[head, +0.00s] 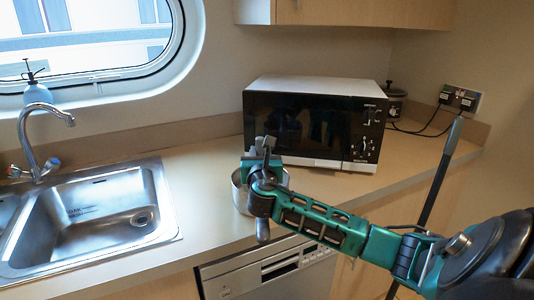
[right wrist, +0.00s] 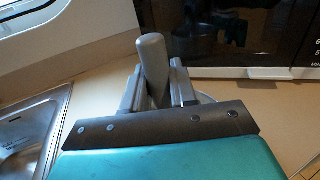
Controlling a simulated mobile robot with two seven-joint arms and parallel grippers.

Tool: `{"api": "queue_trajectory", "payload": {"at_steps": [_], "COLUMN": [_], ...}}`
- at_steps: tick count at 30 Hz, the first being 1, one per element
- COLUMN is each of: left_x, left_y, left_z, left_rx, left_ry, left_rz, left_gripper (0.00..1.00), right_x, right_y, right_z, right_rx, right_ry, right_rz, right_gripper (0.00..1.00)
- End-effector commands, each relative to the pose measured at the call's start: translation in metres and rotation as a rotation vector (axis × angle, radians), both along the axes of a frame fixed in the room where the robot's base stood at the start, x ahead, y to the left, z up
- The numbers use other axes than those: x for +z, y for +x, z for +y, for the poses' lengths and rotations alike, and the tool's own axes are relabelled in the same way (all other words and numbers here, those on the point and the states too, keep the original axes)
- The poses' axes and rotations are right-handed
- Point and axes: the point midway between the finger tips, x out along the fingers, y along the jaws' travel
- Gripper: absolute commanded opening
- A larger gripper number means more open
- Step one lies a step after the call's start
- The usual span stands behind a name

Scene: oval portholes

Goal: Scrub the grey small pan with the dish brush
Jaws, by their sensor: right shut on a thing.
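The grey small pan (head: 240,194) stands on the counter in front of the microwave, right of the sink. My right gripper (head: 262,172) is over the pan in the head view and hides much of it. It is shut on a grey rounded handle, which I take for the dish brush (right wrist: 153,60); the handle stands up between the fingers in the right wrist view. The brush head is hidden, so I cannot tell if it touches the pan. A bit of the pan's rim shows behind the right finger in the right wrist view. My left gripper is not in view.
A microwave (head: 315,120) stands close behind the pan. A steel sink (head: 95,225) with a tap (head: 40,140) is at the left. The counter between sink and pan is clear.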

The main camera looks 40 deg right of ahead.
Motion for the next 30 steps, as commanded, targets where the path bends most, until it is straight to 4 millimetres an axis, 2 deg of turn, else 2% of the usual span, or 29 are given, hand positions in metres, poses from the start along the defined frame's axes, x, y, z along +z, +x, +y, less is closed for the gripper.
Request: {"api": "queue_trajectory", "payload": {"at_steps": [16, 25, 30], "left_x": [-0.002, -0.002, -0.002], "left_y": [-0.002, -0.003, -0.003], "left_z": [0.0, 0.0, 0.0], "left_rx": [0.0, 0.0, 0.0], "left_ry": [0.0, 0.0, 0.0], "left_rz": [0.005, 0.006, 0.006], "left_gripper": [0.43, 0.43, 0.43], "right_x": [0.0, 0.002, 0.018], "right_y": [0.014, 0.014, 0.013], "right_z": [0.034, 0.034, 0.031], "right_rx": [0.001, 0.0, 0.0], "right_ry": [0.002, 0.0, -0.001], "right_rz": [0.002, 0.001, -0.003], "right_gripper": [0.0, 0.0, 0.0]}}
